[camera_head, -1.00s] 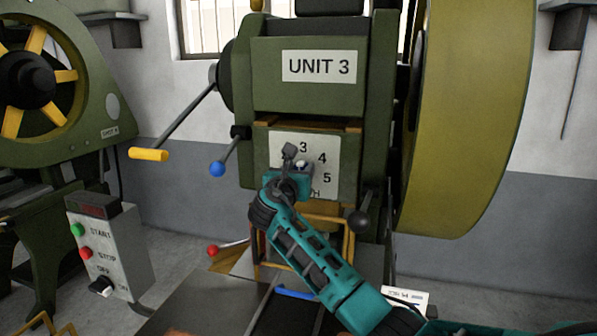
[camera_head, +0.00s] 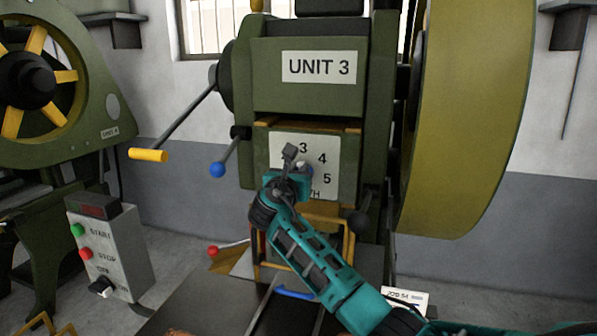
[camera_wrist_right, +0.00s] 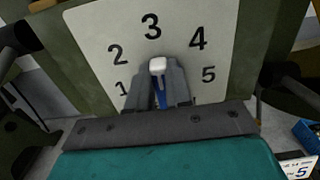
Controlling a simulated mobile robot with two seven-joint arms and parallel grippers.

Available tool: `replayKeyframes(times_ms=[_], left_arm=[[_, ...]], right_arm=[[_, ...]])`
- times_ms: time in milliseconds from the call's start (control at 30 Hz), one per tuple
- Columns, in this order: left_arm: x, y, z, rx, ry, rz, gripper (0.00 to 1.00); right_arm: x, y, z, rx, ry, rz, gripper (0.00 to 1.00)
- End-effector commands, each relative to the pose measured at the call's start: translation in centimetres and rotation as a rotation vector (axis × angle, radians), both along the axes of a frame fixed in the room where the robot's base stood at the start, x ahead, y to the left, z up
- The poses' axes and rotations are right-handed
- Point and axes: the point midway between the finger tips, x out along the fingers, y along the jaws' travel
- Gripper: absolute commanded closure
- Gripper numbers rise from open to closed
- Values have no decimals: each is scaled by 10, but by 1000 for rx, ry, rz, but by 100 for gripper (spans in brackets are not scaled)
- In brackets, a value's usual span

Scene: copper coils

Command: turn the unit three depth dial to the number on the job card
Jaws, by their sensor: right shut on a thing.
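The depth dial plate (camera_head: 333,150) is a white panel on the front of the green press marked UNIT 3 (camera_head: 319,67). In the right wrist view the plate (camera_wrist_right: 105,38) shows the numbers 1 to 5 in an arc. My right gripper (camera_wrist_right: 158,88) is shut on the dial knob (camera_wrist_right: 157,65), which has a white end and a blue part between the fingers. The white end lies towards the 3. The gripper (camera_head: 297,162) hides the knob's middle in the head view. My left gripper is not in view.
A blue-ended lever (camera_head: 217,169), a yellow-handled lever (camera_head: 149,155) and a black-knobbed lever (camera_head: 359,220) stick out around the dial. A large flywheel (camera_head: 465,110) stands at the right. A control box (camera_head: 110,255) stands at the left.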

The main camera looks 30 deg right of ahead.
Motion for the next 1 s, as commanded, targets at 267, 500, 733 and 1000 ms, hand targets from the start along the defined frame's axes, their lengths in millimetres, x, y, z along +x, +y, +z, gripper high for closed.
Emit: replayKeyframes(times_ms=[267,500,733,1000], left_arm=[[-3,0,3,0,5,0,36],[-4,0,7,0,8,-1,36],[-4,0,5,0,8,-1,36],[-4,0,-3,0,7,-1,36]], right_arm=[[-2,-1,0,73,-82,1,100],[-5,-3,-2,202,-232,0,100],[-7,-6,-4,344,-399,0,100],[-10,-8,-9,512,-595,-1,100]])
